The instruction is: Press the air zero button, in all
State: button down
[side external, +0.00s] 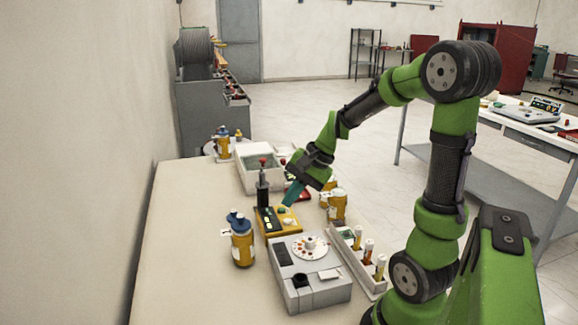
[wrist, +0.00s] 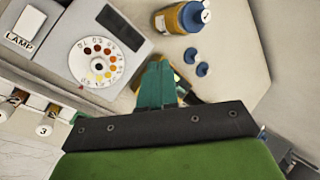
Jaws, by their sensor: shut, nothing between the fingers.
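A yellow box device (side external: 279,229) with a dark panel and a green button stands on the table. My gripper (side external: 290,202) is shut, with its teal fingers pointing down at the green-button end of this device. Whether the tips touch it cannot be told. In the wrist view the shut fingers (wrist: 160,66) cover most of the yellow device. A grey device (side external: 310,287) with a round dial stands in front of it. In the wrist view this grey device (wrist: 100,25) shows a dark screen and a LAMP label. No air zero label is readable.
A blue-capped orange bottle (side external: 242,245) stands left of the devices, another orange bottle (side external: 337,207) right of the yellow one. A dark upright tool with a red top (side external: 263,185) stands close behind. A rack of vials (side external: 362,262) lies right. The table's left side is clear.

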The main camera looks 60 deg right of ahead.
aim_at(291, 221)
jog(key=w+d+m+t+y, duration=0.1)
jog(key=w+d+m+t, duration=0.2)
jog(key=d+m, duration=0.3)
jog(key=shift+w+d+f, duration=0.45)
jog(key=shift+w+d, duration=0.4)
jog(key=shift+d, duration=0.35)
jog(key=shift+f, duration=4.45)
jog(key=shift+f, duration=0.1)
jog(key=shift+f, duration=0.3)
